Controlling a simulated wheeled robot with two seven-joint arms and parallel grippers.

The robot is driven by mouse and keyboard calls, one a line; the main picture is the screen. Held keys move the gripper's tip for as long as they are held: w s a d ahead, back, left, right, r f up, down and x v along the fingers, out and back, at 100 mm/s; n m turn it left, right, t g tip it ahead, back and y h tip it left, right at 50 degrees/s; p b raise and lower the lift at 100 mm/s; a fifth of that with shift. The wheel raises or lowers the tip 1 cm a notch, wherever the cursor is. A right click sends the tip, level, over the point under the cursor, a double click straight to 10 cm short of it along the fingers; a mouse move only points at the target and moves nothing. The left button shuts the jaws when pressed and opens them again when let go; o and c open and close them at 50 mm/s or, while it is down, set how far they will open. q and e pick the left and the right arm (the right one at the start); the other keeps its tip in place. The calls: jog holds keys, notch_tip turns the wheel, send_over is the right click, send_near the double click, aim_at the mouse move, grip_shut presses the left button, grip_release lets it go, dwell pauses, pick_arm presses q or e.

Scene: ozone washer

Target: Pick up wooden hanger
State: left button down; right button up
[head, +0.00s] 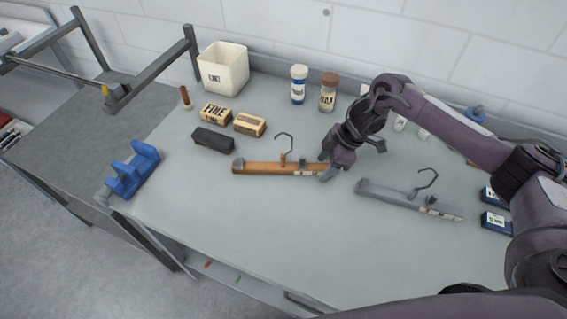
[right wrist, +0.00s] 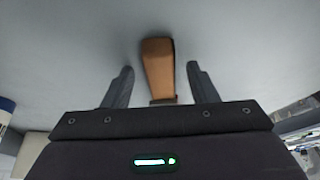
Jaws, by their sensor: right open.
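The wooden hanger (head: 258,168) lies on the grey table in the middle of the head view, a brown bar with a dark metal hook standing up from its middle. My right gripper (head: 326,168) is at the bar's right end. In the right wrist view my right gripper (right wrist: 160,75) is open, one finger on each side of the brown hanger bar (right wrist: 158,65), with gaps on both sides. The bar's near part is hidden behind the gripper body. My left gripper is not in view.
A grey hanger (head: 400,199) lies to the right. Behind are a black block (head: 212,140), sanding blocks (head: 249,124), a white bin (head: 223,70) and jars (head: 328,92). A blue holder (head: 133,170) stands at the left edge. The front table area is clear.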

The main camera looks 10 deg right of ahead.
jog(key=shift+a+f, duration=0.1)
jog(key=shift+f, duration=0.05)
jog(key=c, duration=0.5)
grip_shut()
jog(key=r, duration=0.3)
jog(key=r+b, duration=0.1)
jog(key=r, duration=0.3)
jog(key=shift+w+r, duration=0.2)
jog(key=shift+r, duration=0.1)
notch_tip(320, 180, up, 12)
jog(key=r+p, duration=0.1)
jog(key=p, duration=0.2)
jog(key=s+a+f+m+t+h+b, duration=0.3)
jog(key=s+a+f+m+h+b, duration=0.1)
jog(key=m, duration=1)
notch_tip(320, 180, down, 3)
jog(key=shift+s+a+r+m+b, duration=0.15)
jog(key=shift+s+a+m+b, duration=0.2)
jog(key=shift+s+b, duration=0.3)
